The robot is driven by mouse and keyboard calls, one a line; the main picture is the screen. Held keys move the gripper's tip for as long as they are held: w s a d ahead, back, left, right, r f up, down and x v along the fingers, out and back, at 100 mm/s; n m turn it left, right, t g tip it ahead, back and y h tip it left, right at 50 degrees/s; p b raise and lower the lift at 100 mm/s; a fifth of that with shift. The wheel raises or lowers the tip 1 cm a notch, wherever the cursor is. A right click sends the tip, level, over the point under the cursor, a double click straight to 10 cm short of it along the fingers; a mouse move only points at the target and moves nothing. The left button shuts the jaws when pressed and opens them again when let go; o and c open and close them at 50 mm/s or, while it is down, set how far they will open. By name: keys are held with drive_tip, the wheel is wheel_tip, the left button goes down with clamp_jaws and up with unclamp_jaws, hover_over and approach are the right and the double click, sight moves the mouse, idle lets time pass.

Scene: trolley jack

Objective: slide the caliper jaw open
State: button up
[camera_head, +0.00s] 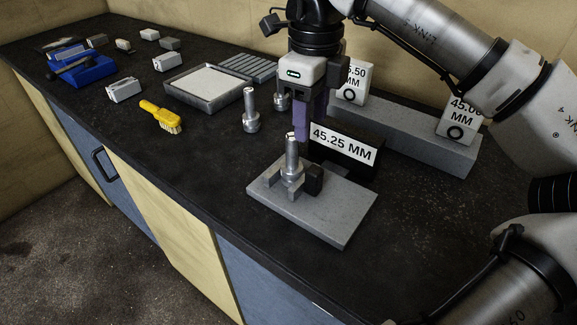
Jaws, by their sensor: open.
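The caliper appears to be the fixture on a grey plate (335,222) near the bench's front edge. Light grey jaw pieces (270,183) and a small dark block (314,180) stand on the plate. A stepped metal pin (292,165) stands upright between them; I cannot tell whether the jaw pieces touch it. A black display (343,145) behind reads 45.25 MM. My gripper (308,128) points down with purple fingers, open, above and behind the pin and left of the display. It looks empty and apart from the dark block.
Behind the display is a long grey block (410,135) with two label cards, one partly hidden by my arm. Another stepped pin (250,112), a tray (207,88) and a yellow brush (161,116) are to the left. Bare bench lies left of the plate.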

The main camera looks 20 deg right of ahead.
sight(315, 169)
drive_tip(key=shift+m, duration=0.6)
drive_tip(key=f, duration=0.4)
drive_tip(key=f+p, duration=0.1)
drive_tip(key=f, duration=0.4)
drive_tip(key=d+f+p, duration=0.1)
drive_tip(key=f, duration=0.3)
drive_tip(key=shift+s+d+f, duration=0.1)
drive_tip(key=shift+s+f, duration=0.15)
drive_tip(key=shift+f, duration=0.15)
clamp_jaws()
